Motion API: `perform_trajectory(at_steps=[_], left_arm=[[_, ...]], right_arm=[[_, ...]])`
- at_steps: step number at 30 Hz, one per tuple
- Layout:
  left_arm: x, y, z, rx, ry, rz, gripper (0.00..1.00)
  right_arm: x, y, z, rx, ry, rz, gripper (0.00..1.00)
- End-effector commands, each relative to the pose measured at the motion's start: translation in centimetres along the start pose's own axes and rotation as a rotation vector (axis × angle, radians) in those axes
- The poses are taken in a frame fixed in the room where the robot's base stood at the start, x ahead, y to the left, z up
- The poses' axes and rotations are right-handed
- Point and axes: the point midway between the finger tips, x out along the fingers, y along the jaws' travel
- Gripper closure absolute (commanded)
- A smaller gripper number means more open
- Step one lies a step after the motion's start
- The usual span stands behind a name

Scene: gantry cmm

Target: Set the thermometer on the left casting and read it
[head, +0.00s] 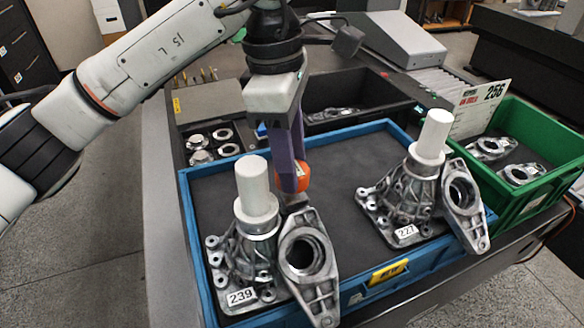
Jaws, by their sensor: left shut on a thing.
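The left casting (232,262), a grey metal part labelled 239 with a white cylinder (256,190) upright on it, stands at the front left of the blue tray (190,222). My left gripper (290,184) points down just behind and right of that cylinder. Its purple fingers are shut on an orange rounded thing, seemingly the thermometer (306,177), partly hidden by the fingers. I cannot tell whether it touches the casting. No reading is visible. My right gripper is not in view.
A second casting (404,200), labelled 227, with its own white cylinder (432,135), stands at the tray's right. A green crate (545,205) with metal parts and a 256 card is farther right. A black bin (395,92) stands behind. The tray's middle is bare.

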Motion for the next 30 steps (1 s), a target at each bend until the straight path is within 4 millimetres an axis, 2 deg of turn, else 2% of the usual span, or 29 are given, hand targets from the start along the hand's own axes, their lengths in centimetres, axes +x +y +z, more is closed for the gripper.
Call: perform_trajectory(at_steps=[3, 5, 15, 16, 19, 30], left_arm=[[1.9, -0.1, -0.2, 0.000, 0.000, -0.004, 0.82], [2.4, -0.1, -0.3, 0.000, 0.001, -0.002, 0.82], [2.9, 0.0, -0.3, 0.000, 0.001, 0.000, 0.82], [2.8, 0.0, -0.3, 0.000, 0.001, 0.000, 0.56], [2.7, 0.0, -0.3, 0.000, 0.001, 0.000, 0.40], [2.2, 0.0, -0.3, 0.000, 0.000, 0.000, 0.40]], right_arm=[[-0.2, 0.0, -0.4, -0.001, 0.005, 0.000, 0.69], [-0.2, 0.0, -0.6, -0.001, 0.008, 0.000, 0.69], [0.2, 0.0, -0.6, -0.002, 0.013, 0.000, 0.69], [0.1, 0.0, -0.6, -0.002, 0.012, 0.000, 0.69], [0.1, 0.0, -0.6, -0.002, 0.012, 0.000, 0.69], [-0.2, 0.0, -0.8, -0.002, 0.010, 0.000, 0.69]])
